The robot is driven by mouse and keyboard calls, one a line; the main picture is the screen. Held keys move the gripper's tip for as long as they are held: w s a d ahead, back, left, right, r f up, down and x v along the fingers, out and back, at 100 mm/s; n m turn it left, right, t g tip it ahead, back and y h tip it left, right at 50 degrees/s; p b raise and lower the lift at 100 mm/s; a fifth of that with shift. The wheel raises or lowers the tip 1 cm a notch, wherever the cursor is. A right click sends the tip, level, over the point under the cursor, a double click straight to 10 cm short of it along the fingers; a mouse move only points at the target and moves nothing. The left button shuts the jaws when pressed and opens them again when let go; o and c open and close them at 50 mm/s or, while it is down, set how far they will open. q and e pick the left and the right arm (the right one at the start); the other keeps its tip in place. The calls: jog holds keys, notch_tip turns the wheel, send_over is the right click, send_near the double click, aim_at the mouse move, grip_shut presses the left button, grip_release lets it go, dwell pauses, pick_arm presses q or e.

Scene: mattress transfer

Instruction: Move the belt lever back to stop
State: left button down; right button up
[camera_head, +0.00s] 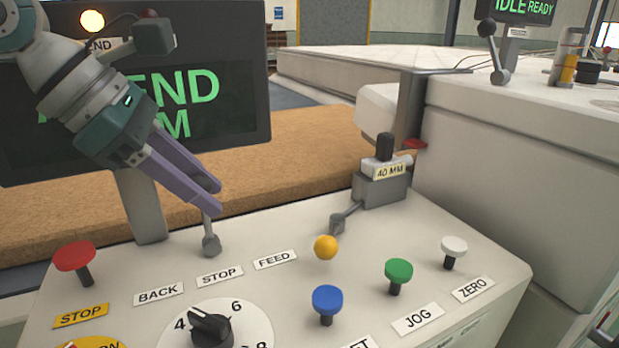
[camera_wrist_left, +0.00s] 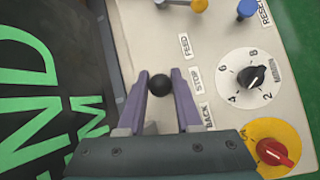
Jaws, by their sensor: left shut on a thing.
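The belt lever (camera_head: 210,242) rises from the console behind the BACK, STOP and FEED labels. Its short grey shaft looks near upright, behind the STOP label (camera_head: 219,276). My left gripper (camera_head: 214,198) comes down from the upper left and is shut on the lever's top. In the left wrist view the lever's black ball knob (camera_wrist_left: 160,85) sits between the two purple fingers. The fingers hide the knob in the head view. I cannot tell the lever's exact notch. My right gripper is not in view.
A red stop button (camera_head: 75,257) and a dial (camera_head: 211,325) are near the lever. Yellow (camera_head: 325,247), blue (camera_head: 327,299), green (camera_head: 398,271) and white (camera_head: 454,246) knobs stand to the right. A dark display (camera_head: 225,100) stands behind my left arm.

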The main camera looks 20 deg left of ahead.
pick_arm(q)
jog(key=c, duration=0.6)
grip_release()
jog(key=shift+r, duration=0.1)
jog(key=p+v, duration=0.7)
jog(key=v, duration=0.2)
jog(key=shift+s+a+r, duration=0.15)
jog(key=shift+s+r, duration=0.05)
jog(key=shift+r, duration=0.1)
